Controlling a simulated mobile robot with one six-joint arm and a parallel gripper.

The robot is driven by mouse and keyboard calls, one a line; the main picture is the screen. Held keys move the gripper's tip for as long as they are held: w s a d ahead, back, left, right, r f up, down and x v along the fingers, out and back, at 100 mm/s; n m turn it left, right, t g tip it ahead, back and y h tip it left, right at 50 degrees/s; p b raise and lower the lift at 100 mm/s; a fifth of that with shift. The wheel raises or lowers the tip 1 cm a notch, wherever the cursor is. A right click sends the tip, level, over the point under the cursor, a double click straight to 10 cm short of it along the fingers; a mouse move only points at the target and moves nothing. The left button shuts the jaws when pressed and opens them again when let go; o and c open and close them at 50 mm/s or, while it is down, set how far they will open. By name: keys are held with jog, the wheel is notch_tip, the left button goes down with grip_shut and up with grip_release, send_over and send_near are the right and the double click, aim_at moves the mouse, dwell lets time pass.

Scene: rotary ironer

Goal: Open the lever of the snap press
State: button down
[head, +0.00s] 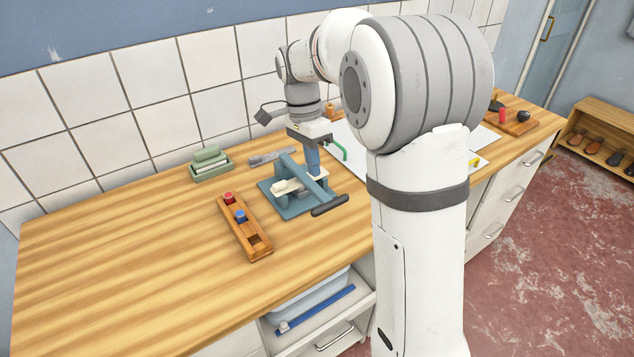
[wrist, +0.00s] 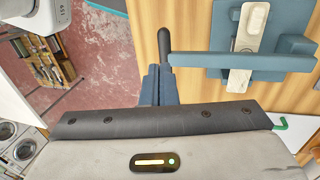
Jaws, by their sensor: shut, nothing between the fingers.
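The snap press is a blue-grey device whose base plate (head: 287,208) lies on the wooden counter; it also shows at the upper right of the wrist view (wrist: 220,30). Its lever (head: 308,181) is a straight blue-grey bar running across above the plate, with a dark cross handle (head: 330,206) at its end. A pale cream part (head: 286,187) sits on the plate under the bar. My gripper (head: 314,174) points down beside the lever, its blue fingers shut and empty. In the wrist view the fingertips (wrist: 159,72) appear close to the handle (wrist: 164,42); I cannot tell whether they touch.
A wooden rack (head: 256,243) with a red and a blue knob stands left of the press. A green tray (head: 211,172) and a grey tool (head: 268,157) lie behind. A green hook (head: 338,149) is near my gripper. The left counter is clear.

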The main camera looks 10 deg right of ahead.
aim_at(320, 208)
jog(key=v, duration=0.4)
jog(key=shift+r, duration=0.15)
jog(key=c, duration=2.1)
grip_release()
jog(key=shift+r, duration=0.25)
jog(key=shift+o, duration=0.7)
jog(key=shift+s+f, duration=0.1)
jog(key=shift+f, duration=0.05)
jog(key=o, duration=0.7)
jog(key=s+f+t, duration=0.1)
jog(key=f, duration=0.1)
jog(key=s+d+f+t+y, duration=0.1)
jog(key=s+f+t, duration=0.1)
jog(key=s+d+f+t+b, duration=0.1)
jog(key=f, duration=0.2)
jog(key=shift+s+y, duration=0.35)
jog(key=shift+y, duration=0.05)
jog(key=shift+c, duration=0.2)
jog(key=shift+t, duration=0.3)
jog(key=f, duration=0.2)
jog(key=w+f, duration=0.1)
jog(key=f, duration=0.4)
jog(key=shift+w+a+f+p, duration=0.2)
jog(key=shift+a+f+p, duration=0.1)
jog(key=shift+a+f, duration=0.1)
jog(key=shift+c, duration=0.4)
jog(key=shift+d, duration=0.1)
grip_shut()
